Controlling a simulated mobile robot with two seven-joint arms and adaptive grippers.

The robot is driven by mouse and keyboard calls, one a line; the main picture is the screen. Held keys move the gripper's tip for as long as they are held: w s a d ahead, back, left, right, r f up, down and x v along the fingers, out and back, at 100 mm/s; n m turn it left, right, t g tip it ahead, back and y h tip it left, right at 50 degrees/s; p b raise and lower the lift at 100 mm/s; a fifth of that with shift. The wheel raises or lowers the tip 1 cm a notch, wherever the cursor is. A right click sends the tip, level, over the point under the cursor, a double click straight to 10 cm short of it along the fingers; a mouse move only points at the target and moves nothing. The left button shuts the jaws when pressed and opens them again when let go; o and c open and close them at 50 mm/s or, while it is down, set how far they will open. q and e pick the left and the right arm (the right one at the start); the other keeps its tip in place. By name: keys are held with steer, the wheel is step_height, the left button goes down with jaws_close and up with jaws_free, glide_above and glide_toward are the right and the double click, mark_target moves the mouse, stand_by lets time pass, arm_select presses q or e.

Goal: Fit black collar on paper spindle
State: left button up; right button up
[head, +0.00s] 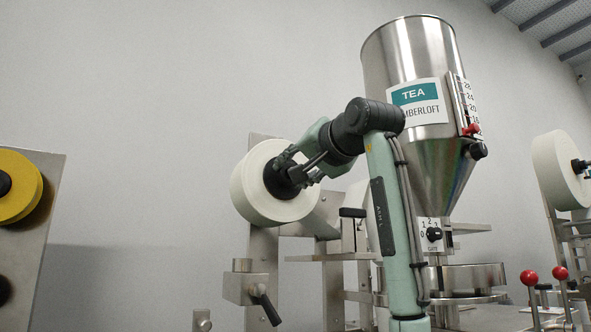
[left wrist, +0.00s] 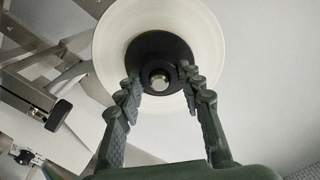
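The black collar (left wrist: 151,46) sits against the face of the white paper roll (left wrist: 105,38), around the roll's centre. The paper roll (head: 250,190) is mounted upright on the machine in the head view. The spindle's grey tip (left wrist: 158,79) shows in the middle of the collar's hub in the left wrist view. My left gripper (head: 298,172) is at the roll's centre. How deep the collar sits is hidden. My right gripper is out of view.
A steel tea hopper (head: 415,55) stands just right of my left arm. A yellow roll (head: 32,187) is on a panel at far left, and another white roll (head: 556,170) is at far right. A clamp block with a black lever (head: 265,305) is below the roll.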

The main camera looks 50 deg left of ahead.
arm_select(q)
steer(key=o, duration=0.5)
steer(key=shift+o, duration=0.2)
steer(key=v, duration=1.2)
steer(key=shift+w, duration=0.1)
